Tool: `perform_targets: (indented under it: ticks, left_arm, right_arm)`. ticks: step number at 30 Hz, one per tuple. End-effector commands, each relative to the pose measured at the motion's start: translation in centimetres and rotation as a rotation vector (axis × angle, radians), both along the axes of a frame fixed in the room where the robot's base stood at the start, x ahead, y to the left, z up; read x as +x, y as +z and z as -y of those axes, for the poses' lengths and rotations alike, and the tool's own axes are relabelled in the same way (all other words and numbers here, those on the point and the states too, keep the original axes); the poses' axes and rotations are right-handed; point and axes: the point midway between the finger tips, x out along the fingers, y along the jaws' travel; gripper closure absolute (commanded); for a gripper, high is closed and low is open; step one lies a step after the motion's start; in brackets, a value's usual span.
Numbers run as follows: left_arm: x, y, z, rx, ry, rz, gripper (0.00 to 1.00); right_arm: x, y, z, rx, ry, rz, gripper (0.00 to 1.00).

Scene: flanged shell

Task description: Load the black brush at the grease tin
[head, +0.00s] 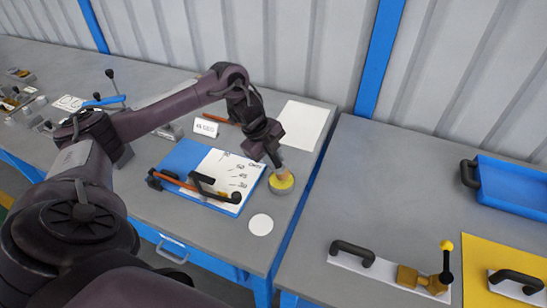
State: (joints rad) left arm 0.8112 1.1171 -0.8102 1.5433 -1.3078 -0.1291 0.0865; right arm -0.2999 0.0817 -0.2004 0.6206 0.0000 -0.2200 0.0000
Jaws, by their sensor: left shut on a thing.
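The grease tin (281,188) is a low, round grey tin with yellow grease in it, near the right edge of the left bench. My left gripper (272,153) is shut on the brush and points down at the tin. The pale tan bristle end of the brush (282,174) shows below the jaws, over the yellow grease. It appears to reach the grease, but I cannot tell for certain whether they touch. The brush's handle is mostly hidden by the gripper. My right gripper is not in view.
A blue board (186,157) with a marked white sheet, an orange-handled tool (180,181) and a black handle (212,190) lies left of the tin. A white disc (261,224) lies in front. A small white sign (205,128) stands behind. A gap separates the right bench (410,190).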

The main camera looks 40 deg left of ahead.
Motion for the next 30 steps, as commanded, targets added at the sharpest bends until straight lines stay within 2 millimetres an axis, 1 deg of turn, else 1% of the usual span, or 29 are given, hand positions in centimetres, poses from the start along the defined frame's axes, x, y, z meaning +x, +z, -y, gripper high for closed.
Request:
perform_targets:
  ticks: [13,30]
  left_arm:
    - [0.01,-0.03,0.0,0.0,0.0,0.0,1.0]
    - [0.01,-0.72,0.01,0.0,0.0,0.0,1.0]
  right_arm:
    - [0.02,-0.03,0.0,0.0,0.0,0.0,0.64]
    - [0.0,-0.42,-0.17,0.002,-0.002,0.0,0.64]
